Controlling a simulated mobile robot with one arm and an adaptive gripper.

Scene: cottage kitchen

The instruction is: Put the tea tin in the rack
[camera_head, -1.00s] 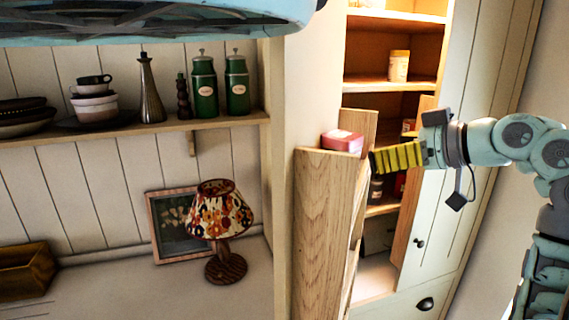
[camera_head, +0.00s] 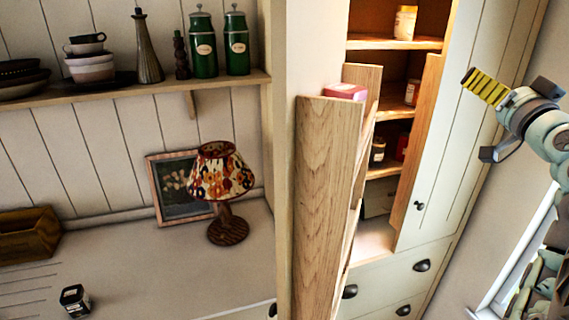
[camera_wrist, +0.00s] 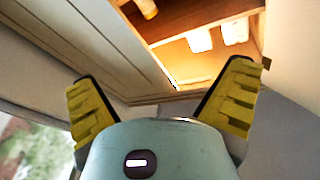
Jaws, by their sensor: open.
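A pink-red tin (camera_head: 345,92), most likely the tea tin, sits at the top of the wooden rack (camera_head: 328,190), between its front panel and the taller panel behind. The tin's lower part is hidden by the front panel, so I cannot see what it rests on. My gripper (camera_head: 485,87) is well to the right of the tin, in front of the cream cupboard door, and apart from the rack. In the wrist view its yellow fingers (camera_wrist: 162,75) are spread wide with nothing between them. The tin cannot be made out there.
The open cupboard (camera_head: 395,125) behind the rack holds jars on several shelves. Green canisters (camera_head: 203,48) stand on the left wall shelf. A lamp (camera_head: 222,180), a picture frame (camera_head: 178,195) and a small black tin (camera_head: 75,300) are on the counter (camera_head: 140,265). A window is at lower right.

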